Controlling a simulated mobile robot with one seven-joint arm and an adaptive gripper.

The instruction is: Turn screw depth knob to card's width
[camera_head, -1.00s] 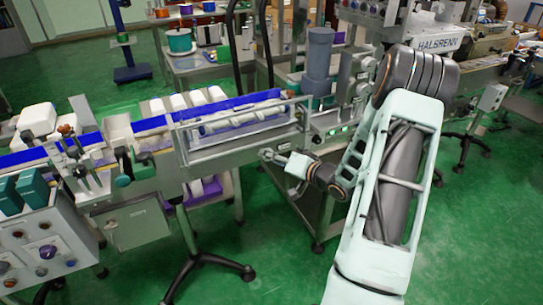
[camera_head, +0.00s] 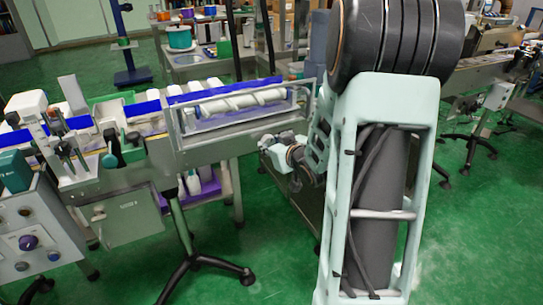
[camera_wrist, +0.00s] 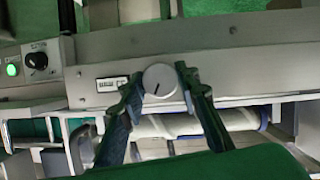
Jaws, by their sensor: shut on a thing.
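In the wrist view a round silver knob (camera_wrist: 159,79) with a dark pointer line sits on the grey machine panel (camera_wrist: 230,68). The line points down and slightly left. My gripper (camera_wrist: 160,82) has one dark finger on each side of the knob and is shut on it. A small display or label plate (camera_wrist: 112,84) with dark marks is just left of the knob; its marks are too small to read. In the head view my gripper (camera_head: 266,142) is at the front rail of the machine, and the knob cannot be made out there. I see no separate card.
A black dial (camera_wrist: 38,61) and a lit green lamp (camera_wrist: 11,69) are on the panel's left. White rollers (camera_wrist: 165,125) show below. In the head view, a control box (camera_head: 35,240) and a stand (camera_head: 190,265) are left of my arm. Green floor is open in front.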

